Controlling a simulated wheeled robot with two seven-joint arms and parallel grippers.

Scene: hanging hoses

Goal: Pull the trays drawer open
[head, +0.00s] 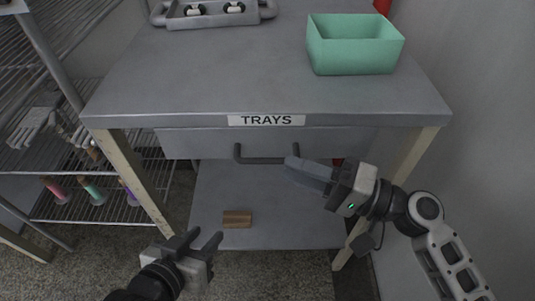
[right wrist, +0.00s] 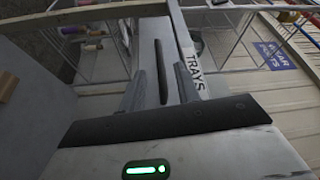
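The trays drawer (head: 200,143) is a grey front under the tabletop, below a white TRAYS label (head: 266,120). It looks closed. Its dark bar handle (head: 262,160) runs across the middle of the front. My right gripper (head: 291,168) is at the right end of the handle in the head view. In the right wrist view its two fingers are apart, with the handle (right wrist: 163,72) showing between them and no finger clearly touching it. My left gripper (head: 203,239) is open and empty, low in front of the table, away from the drawer.
A green bin (head: 352,55) and a grey tray (head: 213,18) stand on the tabletop. A wooden block (head: 237,219) lies on the lower shelf. A wire rack (head: 95,190) with coloured items is at left, a wall at right. The tabletop's front half is clear.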

